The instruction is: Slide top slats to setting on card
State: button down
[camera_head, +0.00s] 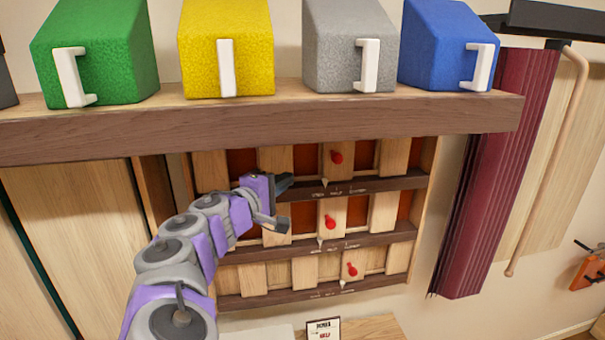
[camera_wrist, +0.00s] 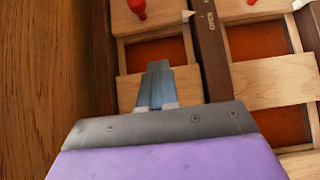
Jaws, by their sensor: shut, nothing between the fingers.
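The top slats are a row of pale wooden slats (camera_head: 272,160) over red-brown openings. One carries a red knob (camera_head: 336,157), also in the wrist view (camera_wrist: 138,8). A pale pointer (camera_head: 324,183) below it points at the left part of a small lettered scale on the dark rail. The card (camera_head: 323,329) stands at the bottom; its dark and red text is too small to read surely. My gripper (camera_head: 282,202) is in front of the slats, left of the knob. In the wrist view, its shut, empty fingers (camera_wrist: 156,85) are over a plain slat.
Two more slat rows with red knobs (camera_head: 330,222) (camera_head: 352,269) lie below. A dark shelf (camera_head: 270,122) overhangs the top row and holds green, yellow, grey and blue boxes. A maroon pleated panel (camera_head: 500,170) hangs at the right.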

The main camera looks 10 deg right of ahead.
jog(key=a, duration=0.2)
jog(key=p, duration=0.1)
send_near(323, 157)
jog(key=w, duration=0.2)
jog(key=w+d, duration=0.1)
jog(key=w, duration=0.1)
jog(key=shift+w, duration=0.2)
jog(key=shift+d, duration=0.95)
jog(key=shift+s+d+r, duration=0.1)
jog(key=shift+s+d, duration=0.1)
jog(key=shift+d, duration=0.1)
jog(key=shift+w+d, duration=0.1)
jog(key=shift+d, duration=0.05)
jog(key=shift+d, duration=0.2)
